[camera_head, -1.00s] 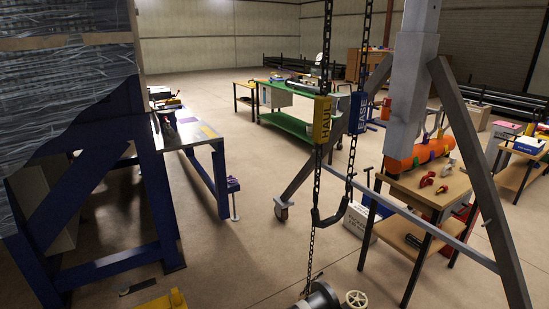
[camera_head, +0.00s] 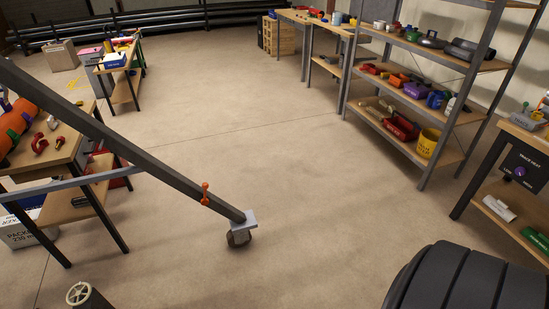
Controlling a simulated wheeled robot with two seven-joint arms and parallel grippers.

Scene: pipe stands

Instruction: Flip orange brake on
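An orange lever-like brake (camera_head: 205,194) sits on the lower part of a grey slanting gantry leg (camera_head: 150,161). It stands roughly upright from the leg, just above the caster wheel (camera_head: 239,237) at the leg's foot. It is small in the picture, so I cannot tell whether it is on or off. Neither of my grippers is in view, and nothing touches the brake.
Open floor (camera_head: 290,160) surrounds the caster. A workbench (camera_head: 62,152) stands at left, and a loaded shelf rack (camera_head: 481,75) at right. A handwheel (camera_head: 80,293) is at bottom left. A dark ribbed rounded shape fills the lower right; I cannot tell what it is.

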